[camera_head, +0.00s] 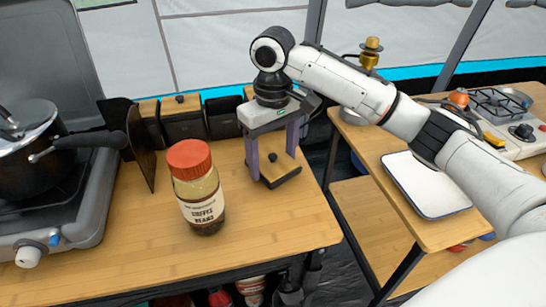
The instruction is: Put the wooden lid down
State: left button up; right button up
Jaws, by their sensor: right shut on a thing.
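The wooden lid (284,174) is a small squarish wooden piece with a black rim and a black knob. It is low over the wooden table, near its right edge; I cannot tell whether it touches the tabletop. My right gripper (272,157) points down, with its two purple-grey fingers on either side of the lid, shut on it. My left gripper is not in view.
A coffee jar with a red cap (198,188) stands left of the lid. Black canisters with wooden tops (183,122) line the back edge. A pot (30,155) sits on a stove at left. The front tabletop (150,255) is clear. A white tray (427,185) lies on the right table.

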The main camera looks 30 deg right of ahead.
aim_at(273, 156)
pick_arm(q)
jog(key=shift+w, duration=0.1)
pick_arm(e)
jog(key=o, duration=1.1)
jog(key=shift+c, duration=0.2)
pick_arm(q)
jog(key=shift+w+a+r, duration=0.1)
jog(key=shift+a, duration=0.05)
jog(key=p, duration=0.1)
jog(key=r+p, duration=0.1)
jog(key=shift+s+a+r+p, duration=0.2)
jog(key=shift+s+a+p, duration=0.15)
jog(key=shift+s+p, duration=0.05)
pick_arm(e)
notch_tip(273, 156, up, 12)
